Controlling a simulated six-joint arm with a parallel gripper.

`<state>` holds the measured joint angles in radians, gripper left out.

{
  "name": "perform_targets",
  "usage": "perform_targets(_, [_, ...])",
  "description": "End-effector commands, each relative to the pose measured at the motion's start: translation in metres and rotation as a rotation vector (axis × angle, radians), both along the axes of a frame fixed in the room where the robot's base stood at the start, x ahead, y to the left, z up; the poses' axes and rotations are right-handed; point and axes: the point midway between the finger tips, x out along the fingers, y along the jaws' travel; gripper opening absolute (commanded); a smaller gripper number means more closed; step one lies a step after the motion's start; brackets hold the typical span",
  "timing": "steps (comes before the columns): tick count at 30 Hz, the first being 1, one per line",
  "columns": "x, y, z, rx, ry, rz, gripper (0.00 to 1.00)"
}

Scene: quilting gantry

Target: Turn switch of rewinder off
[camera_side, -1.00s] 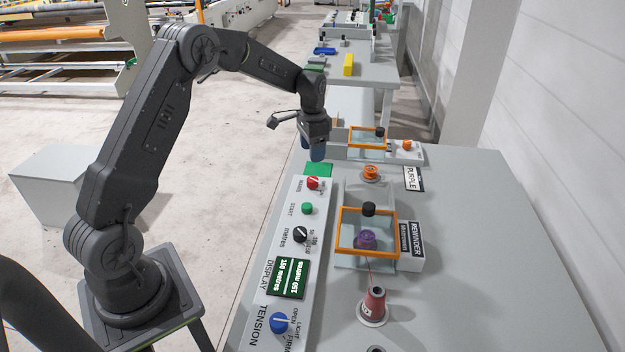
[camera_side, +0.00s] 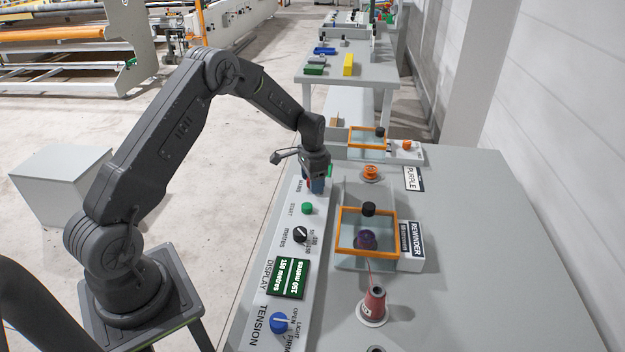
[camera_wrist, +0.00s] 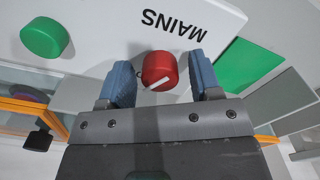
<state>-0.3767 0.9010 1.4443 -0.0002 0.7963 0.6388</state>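The red MAINS knob (camera_wrist: 158,70) of the rewinder shows in the wrist view with a white pointer mark that lies aslant. My gripper (camera_wrist: 160,62) is open, with one blue finger on each side of the knob. A narrow gap shows at the left finger and a wider one at the right, so I see no grip on it. In the side view my gripper (camera_side: 316,186) is low over the far end of the rewinder's control panel (camera_side: 292,222) and hides most of the knob.
A green button (camera_wrist: 45,38) is beside the knob. Nearer on the panel are a black metres knob (camera_side: 300,234), a display (camera_side: 287,277) reading 150 metres and a blue tension knob (camera_side: 279,322). An orange-framed guard (camera_side: 368,209) stands to the right around a purple bobbin.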

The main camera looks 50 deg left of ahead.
Motion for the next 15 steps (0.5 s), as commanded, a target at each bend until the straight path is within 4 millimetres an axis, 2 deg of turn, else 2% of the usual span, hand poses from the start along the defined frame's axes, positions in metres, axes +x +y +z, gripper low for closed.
perform_targets(1, [0.0000,0.0000,0.0002,0.000,0.000,0.000,0.53])
perform_targets(12, [0.0000,0.0000,0.0004,0.000,0.000,0.000,0.18])
perform_targets(15, [0.0000,0.0000,0.0005,0.000,0.000,0.000,0.12])
